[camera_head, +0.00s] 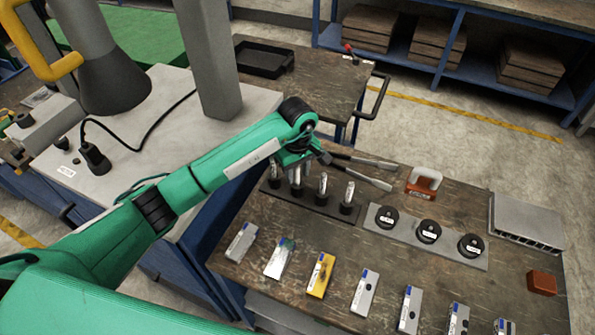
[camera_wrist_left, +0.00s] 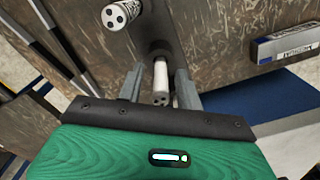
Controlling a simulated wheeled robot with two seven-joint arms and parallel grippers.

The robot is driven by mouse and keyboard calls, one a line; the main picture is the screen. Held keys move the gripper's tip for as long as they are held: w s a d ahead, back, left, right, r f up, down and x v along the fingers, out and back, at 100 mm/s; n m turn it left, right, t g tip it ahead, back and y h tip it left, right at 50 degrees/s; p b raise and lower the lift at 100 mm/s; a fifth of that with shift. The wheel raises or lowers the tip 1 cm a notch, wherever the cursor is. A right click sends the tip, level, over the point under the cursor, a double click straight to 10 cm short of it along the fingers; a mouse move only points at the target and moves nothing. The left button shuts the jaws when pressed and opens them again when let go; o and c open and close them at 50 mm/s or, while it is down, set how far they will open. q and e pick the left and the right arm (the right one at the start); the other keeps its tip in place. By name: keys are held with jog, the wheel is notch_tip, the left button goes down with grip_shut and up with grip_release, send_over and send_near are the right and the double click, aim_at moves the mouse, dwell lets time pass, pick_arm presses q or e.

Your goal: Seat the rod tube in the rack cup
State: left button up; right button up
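A dark rack (camera_head: 318,207) on the wooden workbench holds metal rod tubes in round black cups. Tubes show at the rack's middle (camera_head: 322,185) and right end (camera_head: 349,194). My left gripper (camera_head: 297,163) reaches down over the rack's left part, partly hiding the tubes there. In the left wrist view its two fingers (camera_wrist_left: 160,78) stand either side of a pale tube (camera_wrist_left: 160,76), with a visible gap on each side. The tube's end with small holes faces the camera, and its far end meets a dark cup (camera_wrist_left: 160,48); how deep it sits is unclear. My right gripper is not in view.
A grey plate with three black discs (camera_head: 428,232) lies right of the rack. Several labelled boxes, one yellow (camera_head: 321,275), line the front. Two long tools lie behind the rack.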

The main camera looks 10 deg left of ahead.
pick_arm(q)
jog(key=shift+r, duration=0.35)
notch_tip(320, 180, up, 11)
jog(key=b, duration=0.4)
jog(key=shift+r, duration=0.35)
jog(key=shift+s+f, duration=0.1)
